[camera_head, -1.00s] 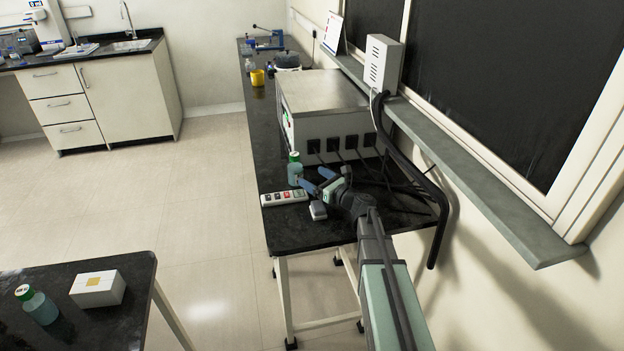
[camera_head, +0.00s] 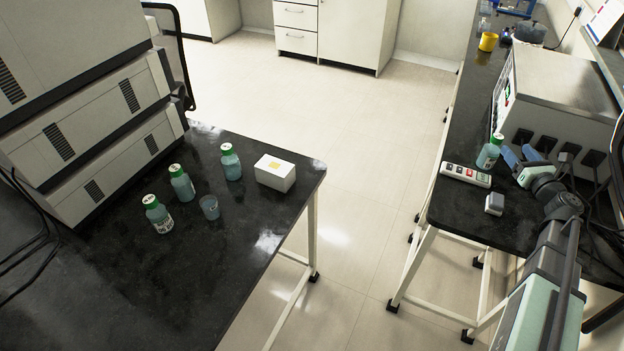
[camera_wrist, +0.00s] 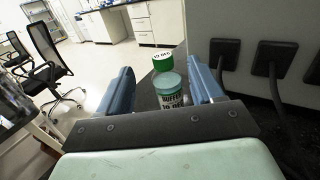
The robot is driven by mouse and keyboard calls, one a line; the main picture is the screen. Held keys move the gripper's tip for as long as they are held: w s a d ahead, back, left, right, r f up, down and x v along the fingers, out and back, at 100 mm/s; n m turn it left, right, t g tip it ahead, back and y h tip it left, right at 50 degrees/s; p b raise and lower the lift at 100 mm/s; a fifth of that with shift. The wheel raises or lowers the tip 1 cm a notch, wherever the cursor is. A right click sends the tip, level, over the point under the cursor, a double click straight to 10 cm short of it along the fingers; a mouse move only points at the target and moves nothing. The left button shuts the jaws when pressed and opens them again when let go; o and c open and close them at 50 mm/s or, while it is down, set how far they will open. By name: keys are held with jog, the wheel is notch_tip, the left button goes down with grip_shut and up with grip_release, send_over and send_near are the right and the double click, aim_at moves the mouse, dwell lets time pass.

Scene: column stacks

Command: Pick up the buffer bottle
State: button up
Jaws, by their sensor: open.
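A bottle with a green cap and blue-green body (camera_head: 489,152) stands upright on the right bench. In the wrist view this bottle (camera_wrist: 170,90) stands beyond and between my blue fingers; the lettering on its cap and label is too small to read surely. My gripper (camera_head: 521,154) is open and empty just right of it; the wrist view also shows the gripper (camera_wrist: 163,76) with its fingers wide apart. Three similar green-capped bottles (camera_head: 158,214), (camera_head: 182,183), (camera_head: 231,162) stand on the left bench. I cannot tell by label which is buffer.
A power strip (camera_head: 466,175) and a small grey block (camera_head: 494,204) lie near the right bottle. A metal instrument (camera_head: 560,95) with plugs and cables stands behind. The left bench holds a small beaker (camera_head: 209,207), a white box (camera_head: 275,172) and stacked instruments (camera_head: 85,110). Open floor separates the benches.

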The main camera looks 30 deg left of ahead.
jog(key=s+a+n+g+y, duration=0.1)
jog(key=s+a+y, duration=0.1)
jog(key=a, duration=1)
jog(key=s+a+n+g+y, duration=0.1)
jog(key=s+a+n+g, duration=0.1)
jog(key=a, duration=1)
jog(key=s+a+n+g+y, duration=0.2)
jog(key=s+a, duration=0.4)
jog(key=a, duration=0.6)
jog(key=s+a+n+g+y, duration=0.1)
jog(key=s+a, duration=0.6)
jog(key=a, duration=0.4)
jog(key=s+a+n+g+y, duration=0.1)
jog(key=s+a+n+g, duration=0.15)
jog(key=s+a, duration=0.8)
jog(key=s+a+n+g+y, duration=0.1)
jog(key=s+a+g, duration=0.4)
jog(key=s, duration=1)
jog(key=s+a+n+g, duration=0.2)
jog(key=s+a, duration=0.8)
jog(key=s, duration=0.3)
send_near(154, 203)
jog(key=shift+a+f, duration=0.1)
jog(key=shift+a, duration=5.8)
